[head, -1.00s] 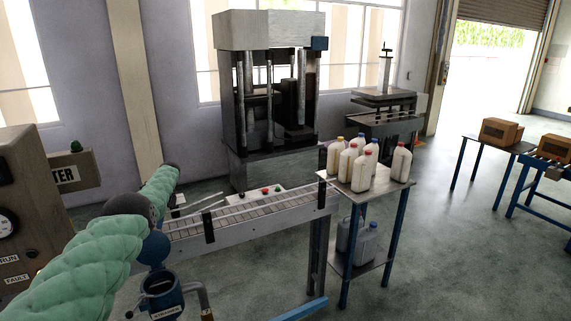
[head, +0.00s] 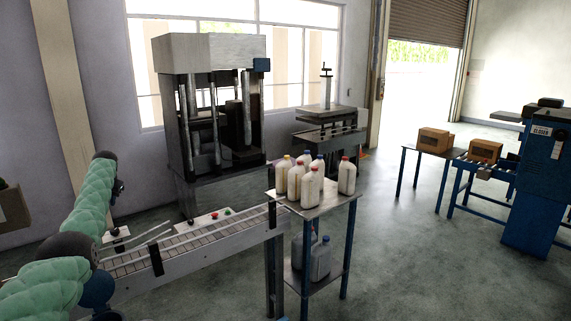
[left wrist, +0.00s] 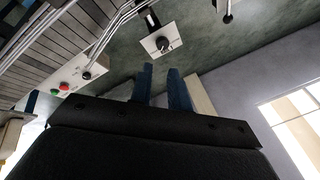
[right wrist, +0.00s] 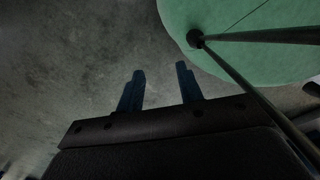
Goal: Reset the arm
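My left arm comes in from the left in the head view, with a padded green sleeve. Its gripper (head: 119,187) is small and dark there, above the near left end of the conveyor. In the left wrist view my left gripper (left wrist: 160,70) has two blue fingers apart with nothing between them. My right gripper (right wrist: 158,76) shows only in the right wrist view, over bare grey floor. Its two blue fingers are apart and empty. A green round surface with dark rods (right wrist: 250,25) shows beside it.
A slatted conveyor (head: 190,241) runs from the left arm toward a table (head: 318,203) with several white bottles (head: 312,184). A tall press (head: 210,110) stands behind. Boxes (head: 434,140) and a blue machine (head: 535,180) are at right. The floor at centre right is clear.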

